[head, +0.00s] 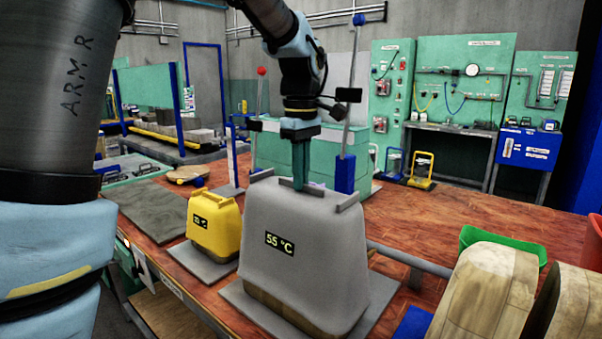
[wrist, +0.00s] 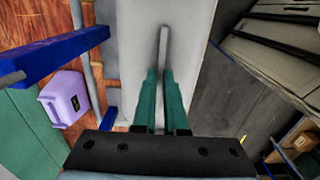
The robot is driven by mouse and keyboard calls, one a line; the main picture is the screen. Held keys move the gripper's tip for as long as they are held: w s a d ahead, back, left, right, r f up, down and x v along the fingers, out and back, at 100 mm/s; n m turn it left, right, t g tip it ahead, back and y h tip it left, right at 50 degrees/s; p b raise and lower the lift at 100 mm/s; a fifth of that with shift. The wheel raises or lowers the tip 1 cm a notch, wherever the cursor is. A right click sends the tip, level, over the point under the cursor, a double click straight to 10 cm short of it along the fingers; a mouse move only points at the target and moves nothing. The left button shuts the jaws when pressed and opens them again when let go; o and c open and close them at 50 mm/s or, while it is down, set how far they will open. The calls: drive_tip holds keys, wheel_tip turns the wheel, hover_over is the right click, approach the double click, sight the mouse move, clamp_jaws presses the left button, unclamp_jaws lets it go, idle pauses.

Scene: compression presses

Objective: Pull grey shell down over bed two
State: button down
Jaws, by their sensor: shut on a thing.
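The grey shell (head: 300,250), with a "55 °C" display on its front, stands upright over a brown block (head: 275,305) on a grey base plate (head: 243,300). Only the lower edge of the block shows below the shell's rim. My gripper (head: 301,184) is above the shell's top, with its green fingers pointing down. In the wrist view the fingers (wrist: 160,75) are closed on a thin grey bar (wrist: 163,45) on the shell's top. I cannot read any bed number.
A smaller yellow shell (head: 213,226) stands close on the left. Upright levers with a red knob (head: 261,71) and a blue knob (head: 359,19) rise behind the grey shell. Tan blocks (head: 484,290) and a green bin (head: 505,245) are at right. A purple shell (wrist: 65,99) shows in the wrist view.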

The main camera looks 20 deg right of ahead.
drive_tip(key=shift+f+b, duration=0.3)
drive_tip(key=shift+f, duration=0.25)
idle(0.6)
drive_tip(key=c, duration=0.9)
unclamp_jaws()
drive_tip(key=shift+r, duration=0.1)
wheel_tip(320, 180, up, 11)
drive_tip(key=shift+f+b, duration=0.2)
drive_tip(key=shift+b, duration=0.55)
